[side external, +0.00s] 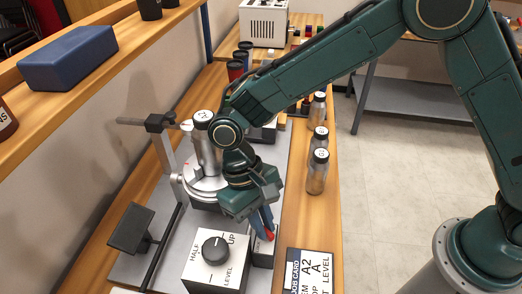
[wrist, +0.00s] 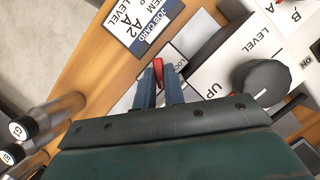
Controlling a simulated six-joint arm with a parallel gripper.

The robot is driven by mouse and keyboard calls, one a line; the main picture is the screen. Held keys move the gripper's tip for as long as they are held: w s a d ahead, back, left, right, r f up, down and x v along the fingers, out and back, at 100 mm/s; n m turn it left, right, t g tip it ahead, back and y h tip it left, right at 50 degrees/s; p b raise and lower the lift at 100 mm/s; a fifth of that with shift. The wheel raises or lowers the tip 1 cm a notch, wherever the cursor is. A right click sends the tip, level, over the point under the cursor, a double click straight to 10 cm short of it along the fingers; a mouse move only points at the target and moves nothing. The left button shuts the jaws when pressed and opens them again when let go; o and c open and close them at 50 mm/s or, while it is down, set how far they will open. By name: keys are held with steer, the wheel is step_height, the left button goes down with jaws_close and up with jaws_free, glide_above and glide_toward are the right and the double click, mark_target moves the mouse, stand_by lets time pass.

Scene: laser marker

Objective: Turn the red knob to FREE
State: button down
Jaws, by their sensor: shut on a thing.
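The red knob (wrist: 158,68) shows as a narrow red bar between the blue fingertips of my gripper (wrist: 160,80) in the wrist view. My gripper is shut on it. In the side view my gripper (side external: 264,224) points down at a small box beside the white dial box, and a bit of the red knob (side external: 270,234) shows at the fingertips. A small light plate (wrist: 177,57) with lettering that looks like LOCK lies beside the knob. The FREE mark is not readable, and the fingers hide part of the knob and its plate.
A white box with a black knob (side external: 215,250), marked LEVEL, HALF and UP, stands close by. A job card (side external: 310,270) lies at the front. Several capped bottles (side external: 318,170) line the bench's right edge. The marker's round table (side external: 205,178) stands behind.

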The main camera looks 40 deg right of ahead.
steer(key=m+y, duration=0.1)
steer(key=m, duration=0.1)
steer(key=m+y, duration=0.1)
steer(key=m, duration=0.2)
steer(key=shift+d+m, duration=0.2)
steer(key=shift+m, duration=0.1)
steer(key=m+y, duration=0.1)
steer(key=m, duration=0.1)
steer(key=m+t+y, duration=0.1)
steer(key=m, duration=0.2)
steer(key=shift+s+d, duration=0.1)
steer(key=shift+d, duration=0.05)
steer(key=shift+m+t, duration=0.3)
steer(key=c, duration=1.5)
jaws_free()
steer(key=v, duration=1.4)
steer(key=shift+f, duration=0.1)
